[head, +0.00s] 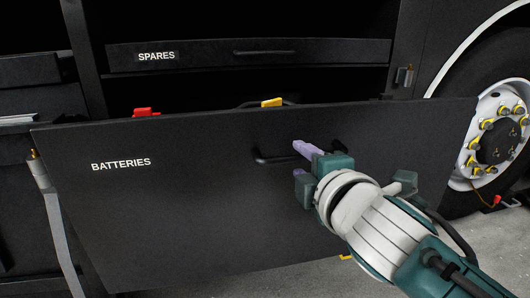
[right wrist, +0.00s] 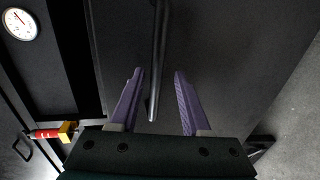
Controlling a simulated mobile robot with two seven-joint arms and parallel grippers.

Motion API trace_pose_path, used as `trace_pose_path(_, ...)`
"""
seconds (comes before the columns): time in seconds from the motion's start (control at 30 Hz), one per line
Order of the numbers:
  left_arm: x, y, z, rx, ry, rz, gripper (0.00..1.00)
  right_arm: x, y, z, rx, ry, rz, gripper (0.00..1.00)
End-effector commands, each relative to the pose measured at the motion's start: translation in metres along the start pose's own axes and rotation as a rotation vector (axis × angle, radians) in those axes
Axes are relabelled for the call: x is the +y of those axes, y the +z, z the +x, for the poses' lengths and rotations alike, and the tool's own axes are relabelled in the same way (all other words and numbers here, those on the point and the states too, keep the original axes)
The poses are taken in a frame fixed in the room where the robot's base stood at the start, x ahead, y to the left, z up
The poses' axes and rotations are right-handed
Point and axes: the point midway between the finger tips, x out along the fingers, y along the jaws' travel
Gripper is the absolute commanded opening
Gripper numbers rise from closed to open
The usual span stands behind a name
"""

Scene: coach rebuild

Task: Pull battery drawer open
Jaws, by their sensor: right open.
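The battery drawer (head: 200,205) has a wide black front labelled BATTERIES. Its front appears to stand out from the bay, with a dark space behind its top edge. The drawer's dark bar handle (head: 272,158) is partly hidden by my right gripper (head: 301,163). The gripper is open, with its two purple fingers at the handle's right part. In the right wrist view the handle (right wrist: 158,50) runs between the open fingers (right wrist: 159,73), with a gap visible on both sides. My left gripper is in neither view.
A SPARES drawer (head: 210,55) sits above. Red (head: 146,112) and yellow (head: 271,102) parts show behind the battery drawer's top edge. A wheel (head: 497,135) stands at right. A round gauge (right wrist: 20,23) shows in the wrist view. Floor is open at lower right.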

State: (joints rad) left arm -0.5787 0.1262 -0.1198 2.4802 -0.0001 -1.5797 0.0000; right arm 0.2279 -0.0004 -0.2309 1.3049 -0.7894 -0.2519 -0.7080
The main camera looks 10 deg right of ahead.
Motion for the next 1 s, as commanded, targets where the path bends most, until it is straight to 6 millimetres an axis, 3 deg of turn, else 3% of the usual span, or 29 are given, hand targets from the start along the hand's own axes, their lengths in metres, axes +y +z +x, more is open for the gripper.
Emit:
trace_pose_path(0.27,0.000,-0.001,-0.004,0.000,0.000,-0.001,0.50,0.002,0.000,-0.005,0.001,0.002,0.000,0.47)
trace_pose_path(0.7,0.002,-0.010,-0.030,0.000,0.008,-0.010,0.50,0.003,0.000,-0.079,0.001,0.000,0.001,0.47)
trace_pose_path(1.0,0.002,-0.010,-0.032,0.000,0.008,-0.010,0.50,0.001,0.000,-0.099,0.001,0.002,0.000,0.47)
